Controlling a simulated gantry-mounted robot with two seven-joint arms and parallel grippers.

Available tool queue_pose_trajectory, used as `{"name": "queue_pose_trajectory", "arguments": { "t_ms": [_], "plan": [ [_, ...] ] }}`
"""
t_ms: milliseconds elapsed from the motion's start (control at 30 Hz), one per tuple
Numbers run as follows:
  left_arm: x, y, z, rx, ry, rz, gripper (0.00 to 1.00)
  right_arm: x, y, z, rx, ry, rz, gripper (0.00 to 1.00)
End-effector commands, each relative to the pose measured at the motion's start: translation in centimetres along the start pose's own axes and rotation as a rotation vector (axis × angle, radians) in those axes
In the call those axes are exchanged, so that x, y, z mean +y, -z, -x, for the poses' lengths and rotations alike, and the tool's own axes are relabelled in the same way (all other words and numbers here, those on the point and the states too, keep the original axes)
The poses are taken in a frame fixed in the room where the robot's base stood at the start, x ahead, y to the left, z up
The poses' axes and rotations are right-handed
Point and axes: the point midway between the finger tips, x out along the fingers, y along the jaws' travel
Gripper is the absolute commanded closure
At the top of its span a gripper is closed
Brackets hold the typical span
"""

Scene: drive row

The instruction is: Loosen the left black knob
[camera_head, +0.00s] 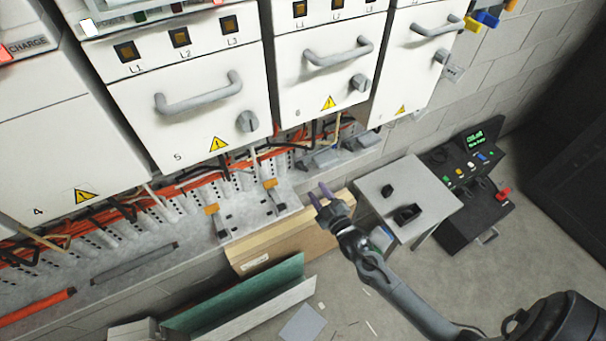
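Dark grey rotary knobs sit at the lower right of the white drive fronts: one on drive 5 (247,121), one on drive 6 (360,82) and one on the unit to its right (441,56). I cannot tell for certain which one is the left black knob. The drive 5 knob is the leftmost of these. My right gripper (319,193) reaches in from the lower right, with two purple-tinted fingers spread apart and nothing visible between them. It is in front of a cardboard box, below and right of the drive 5 knob and apart from it. My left gripper is out of view.
Grey bar handles (198,94) stick out above the knobs. Orange and black cables (120,207) run below the drives, near a metal bracket (285,204). A cardboard box (280,243), a small grey table (400,180) and a black console (470,170) stand below and right.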

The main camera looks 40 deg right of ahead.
Motion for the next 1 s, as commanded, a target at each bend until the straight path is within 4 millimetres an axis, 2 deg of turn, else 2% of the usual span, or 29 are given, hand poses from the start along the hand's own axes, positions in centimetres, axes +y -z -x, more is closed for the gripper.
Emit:
{"name": "queue_pose_trajectory", "arguments": {
  "t_ms": [400, 600, 800, 1000],
  "plan": [
    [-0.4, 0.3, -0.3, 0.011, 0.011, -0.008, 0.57, 0.1, 0.0, -6.4, 0.001, -0.001, 0.0, 0.61],
    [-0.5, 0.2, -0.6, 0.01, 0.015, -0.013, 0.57, 0.1, 0.0, -8.8, -0.001, -0.001, 0.001, 0.61],
    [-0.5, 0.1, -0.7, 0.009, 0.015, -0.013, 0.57, 0.1, 0.0, -9.8, -0.001, 0.0, 0.001, 0.61],
    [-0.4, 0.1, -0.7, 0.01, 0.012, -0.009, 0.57, 0.0, 0.0, -9.9, -0.001, 0.001, 0.001, 0.61]
  ]
}}
